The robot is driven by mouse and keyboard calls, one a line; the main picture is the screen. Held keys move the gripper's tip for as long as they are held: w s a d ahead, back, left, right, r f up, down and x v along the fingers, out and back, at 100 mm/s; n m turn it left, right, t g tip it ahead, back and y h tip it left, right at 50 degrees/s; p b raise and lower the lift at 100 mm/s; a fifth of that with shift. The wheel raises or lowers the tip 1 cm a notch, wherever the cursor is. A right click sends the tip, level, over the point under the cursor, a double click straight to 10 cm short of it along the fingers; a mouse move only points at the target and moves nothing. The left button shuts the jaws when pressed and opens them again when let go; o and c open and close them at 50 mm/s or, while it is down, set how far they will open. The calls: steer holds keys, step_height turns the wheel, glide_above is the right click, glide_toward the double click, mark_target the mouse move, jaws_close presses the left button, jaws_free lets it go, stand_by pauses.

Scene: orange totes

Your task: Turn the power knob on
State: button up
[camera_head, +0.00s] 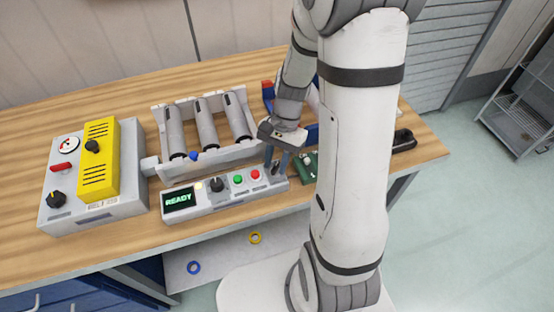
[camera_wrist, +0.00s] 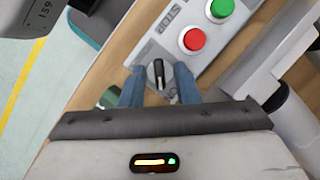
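A grey control box (camera_head: 238,195) stands at the table's front edge, with a lit READY display (camera_head: 180,200), a black knob (camera_head: 217,185), a green button (camera_head: 238,180) and a red button (camera_head: 255,175). In the wrist view, a second small black knob (camera_wrist: 158,75) sits at the box's end, past the red button (camera_wrist: 194,39) marked STOP. My gripper (camera_head: 277,165) is over that right end. Its blue fingers (camera_wrist: 160,80) stand on both sides of the small knob with gaps showing. I cannot read which knob is the power knob, and contact with the panel is unclear.
A roller unit (camera_head: 207,130) stands behind the box. A grey unit with a yellow cover (camera_head: 100,160), knobs and a red lever is at the left. A green board (camera_head: 308,165) and a black object (camera_head: 403,140) lie to the right, close to my arm.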

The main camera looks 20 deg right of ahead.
steer(key=shift+o, duration=0.2)
steer(key=v, duration=0.7)
steer(key=shift+r, duration=0.35)
steer(key=shift+w+d, duration=0.1)
steer(key=s+a+r+n+t+h, duration=0.2)
steer(key=s+r+n+t, duration=0.4)
steer(key=s+r+n, duration=0.3)
steer(key=shift+s+a+r+h, duration=0.15)
steer(key=shift+s+r+h, duration=0.25)
steer(key=shift+h, duration=0.2)
steer(key=shift+c, duration=0.5)
stand_by(1.0)
